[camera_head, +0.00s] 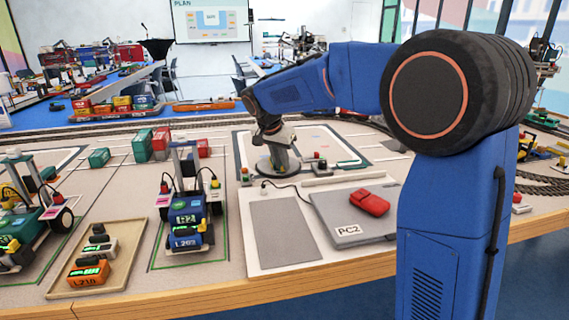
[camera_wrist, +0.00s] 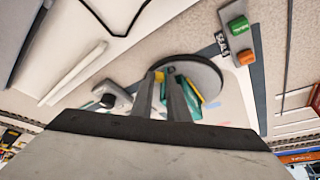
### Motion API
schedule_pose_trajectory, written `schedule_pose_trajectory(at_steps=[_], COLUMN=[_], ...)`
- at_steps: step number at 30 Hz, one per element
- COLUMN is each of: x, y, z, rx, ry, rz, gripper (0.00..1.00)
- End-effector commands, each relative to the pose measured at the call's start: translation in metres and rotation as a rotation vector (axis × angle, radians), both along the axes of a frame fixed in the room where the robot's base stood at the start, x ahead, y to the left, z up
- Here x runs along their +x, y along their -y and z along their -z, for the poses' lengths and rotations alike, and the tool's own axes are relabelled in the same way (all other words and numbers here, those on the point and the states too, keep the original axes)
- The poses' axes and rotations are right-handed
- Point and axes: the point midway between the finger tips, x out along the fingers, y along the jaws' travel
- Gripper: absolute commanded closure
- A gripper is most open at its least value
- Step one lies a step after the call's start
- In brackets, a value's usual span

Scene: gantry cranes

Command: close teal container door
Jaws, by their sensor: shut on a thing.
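My gripper (camera_head: 282,160) reaches down over a round grey turntable in the middle of the table. In the wrist view its two fingers (camera_wrist: 170,88) are close together, shut on a narrow teal part that seems to be the container's door. The teal container (camera_wrist: 195,90) with yellow edges shows beside and behind the fingers, on the grey disc (camera_wrist: 208,73). My fingers hide much of it, so I cannot tell how far the door stands open. In the head view my gripper mostly hides the container.
A green button (camera_wrist: 238,25) and an orange one (camera_wrist: 245,57) stand beside the disc. Blue gantry crane (camera_head: 187,215), tray (camera_head: 60,285) and red and green containers (camera_head: 142,146) stand left.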

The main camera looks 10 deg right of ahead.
Motion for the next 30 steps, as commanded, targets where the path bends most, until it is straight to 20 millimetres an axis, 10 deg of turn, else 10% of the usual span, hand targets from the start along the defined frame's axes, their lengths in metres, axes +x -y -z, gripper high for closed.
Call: schedule_pose_trajectory(at_steps=[29, 30], x=[0.0038, 0.0037], y=[-0.0064, -0.0064], z=[0.0013, 0.0015], rx=[0.0, 0.0], ry=[-0.005, -0.005], rz=[0.214, 0.214], gripper=[1.0, 0.76])
